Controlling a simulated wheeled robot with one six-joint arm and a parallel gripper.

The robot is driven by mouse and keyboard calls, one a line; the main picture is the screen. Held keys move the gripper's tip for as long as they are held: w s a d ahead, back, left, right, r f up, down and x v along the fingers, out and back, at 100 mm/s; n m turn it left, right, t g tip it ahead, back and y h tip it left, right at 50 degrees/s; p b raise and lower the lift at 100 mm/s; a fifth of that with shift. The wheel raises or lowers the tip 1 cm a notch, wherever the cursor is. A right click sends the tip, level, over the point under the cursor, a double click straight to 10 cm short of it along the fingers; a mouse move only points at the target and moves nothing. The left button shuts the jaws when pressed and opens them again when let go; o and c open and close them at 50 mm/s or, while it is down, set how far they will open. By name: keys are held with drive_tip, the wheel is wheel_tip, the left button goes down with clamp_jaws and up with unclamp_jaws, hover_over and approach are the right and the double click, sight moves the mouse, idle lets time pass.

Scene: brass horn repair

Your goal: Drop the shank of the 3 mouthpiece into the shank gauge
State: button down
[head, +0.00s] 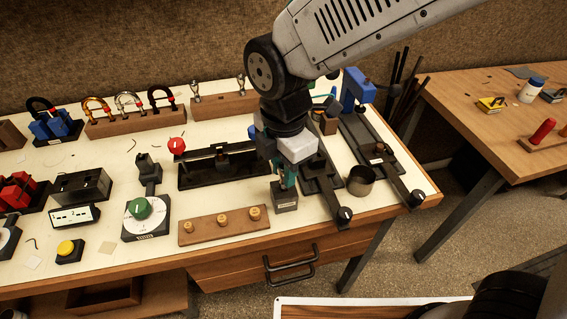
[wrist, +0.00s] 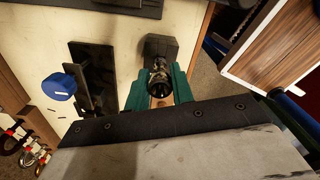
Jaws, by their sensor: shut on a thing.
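My gripper (head: 284,178) has green fingers and points down at the right half of the workbench. In the wrist view, my gripper (wrist: 158,96) is shut on a shiny metal mouthpiece (wrist: 159,82), held between the two fingers with its round cup facing the camera. A dark grey block (head: 285,201), which looks like the shank gauge, stands directly below the fingertips. It also shows in the wrist view (wrist: 163,46), just beyond the mouthpiece. The shank is hidden, so I cannot tell whether it is inside the block. The mouthpiece's number is not readable.
A round metal cup (head: 361,181) and long black fixtures (head: 377,154) stand to the right. A black fixture with a red knob (head: 177,145) is behind left. A wooden rack (head: 216,106) holds two silver mouthpieces.

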drive_tip(key=shift+f, duration=0.25)
drive_tip(key=c, duration=1.1)
unclamp_jaws()
wheel_tip(320, 180, up, 8)
drive_tip(key=shift+f, duration=0.15)
